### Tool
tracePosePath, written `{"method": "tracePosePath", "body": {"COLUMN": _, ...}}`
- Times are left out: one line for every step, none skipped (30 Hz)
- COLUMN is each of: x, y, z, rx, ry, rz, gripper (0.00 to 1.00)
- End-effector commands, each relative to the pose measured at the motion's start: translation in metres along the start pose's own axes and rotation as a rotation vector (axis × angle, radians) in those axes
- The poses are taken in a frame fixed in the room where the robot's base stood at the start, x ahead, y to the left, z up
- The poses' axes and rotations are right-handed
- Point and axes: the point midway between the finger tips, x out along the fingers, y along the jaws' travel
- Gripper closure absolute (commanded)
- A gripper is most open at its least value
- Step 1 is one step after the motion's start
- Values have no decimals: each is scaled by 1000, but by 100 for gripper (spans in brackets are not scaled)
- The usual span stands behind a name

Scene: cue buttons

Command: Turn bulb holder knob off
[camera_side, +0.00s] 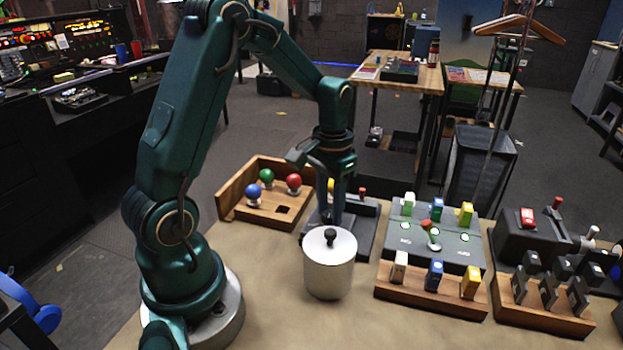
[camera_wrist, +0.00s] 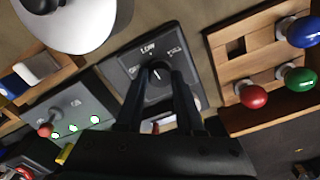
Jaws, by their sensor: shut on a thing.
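The bulb holder is a dark box (camera_side: 366,238) on the table in the side view. In the wrist view its dial face (camera_wrist: 121,66) carries a LOW label at the top and smaller labels to either side. The round dark knob (camera_wrist: 157,74) has a light pointer mark that points up and slightly left, roughly towards LOW. My gripper (camera_wrist: 158,80) points down at the dial and is shut on the knob, one finger on each side. In the side view my gripper (camera_side: 335,222) hides the knob. A yellow bulb (camera_side: 331,185) shows partly behind the fingers.
A wooden tray (camera_side: 238,190) with blue, green and red bulbs stands left of the holder. A white lidded canister (camera_side: 330,275) stands close in front. A panel with green lights (camera_side: 405,240) and a wooden block rack (camera_side: 412,294) stand to the right.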

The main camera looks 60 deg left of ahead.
Motion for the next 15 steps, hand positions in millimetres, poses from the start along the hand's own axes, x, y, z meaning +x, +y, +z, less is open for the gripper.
{"method": "tracePosePath", "body": {"x": -1, "y": 0, "z": 0, "rx": -45, "ry": 0, "rz": 0, "gripper": 100}}
{"method": "tracePosePath", "body": {"x": -1, "y": 0, "z": 0, "rx": -74, "ry": 0, "rz": 0, "gripper": 100}}
{"method": "tracePosePath", "body": {"x": -1, "y": 0, "z": 0, "rx": -112, "ry": 0, "rz": 0, "gripper": 100}}
{"method": "tracePosePath", "body": {"x": -1, "y": 0, "z": 0, "rx": -140, "ry": 0, "rz": 0, "gripper": 100}}
{"method": "tracePosePath", "body": {"x": -1, "y": 0, "z": 0, "rx": -169, "ry": 0, "rz": 0, "gripper": 100}}
{"method": "tracePosePath", "body": {"x": -1, "y": 0, "z": 0, "rx": -207, "ry": 0, "rz": 0, "gripper": 100}}
{"method": "tracePosePath", "body": {"x": -1, "y": 0, "z": 0, "rx": -235, "ry": 0, "rz": 0, "gripper": 100}}
{"method": "tracePosePath", "body": {"x": -1, "y": 0, "z": 0, "rx": -264, "ry": 0, "rz": 0, "gripper": 100}}
{"method": "tracePosePath", "body": {"x": -1, "y": 0, "z": 0, "rx": -302, "ry": 0, "rz": 0, "gripper": 100}}
{"method": "tracePosePath", "body": {"x": -1, "y": 0, "z": 0, "rx": -330, "ry": 0, "rz": 0, "gripper": 100}}
{"method": "tracePosePath", "body": {"x": -1, "y": 0, "z": 0, "rx": -359, "ry": 0, "rz": 0, "gripper": 100}}
{"method": "tracePosePath", "body": {"x": -1, "y": 0, "z": 0, "rx": -397, "ry": 0, "rz": 1, "gripper": 100}}
{"method": "tracePosePath", "body": {"x": -1, "y": 0, "z": 0, "rx": -425, "ry": 0, "rz": 1, "gripper": 100}}
{"method": "tracePosePath", "body": {"x": -1, "y": 0, "z": 0, "rx": -453, "ry": 0, "rz": 1, "gripper": 100}}
{"method": "tracePosePath", "body": {"x": -1, "y": 0, "z": 0, "rx": -491, "ry": 0, "rz": 1, "gripper": 100}}
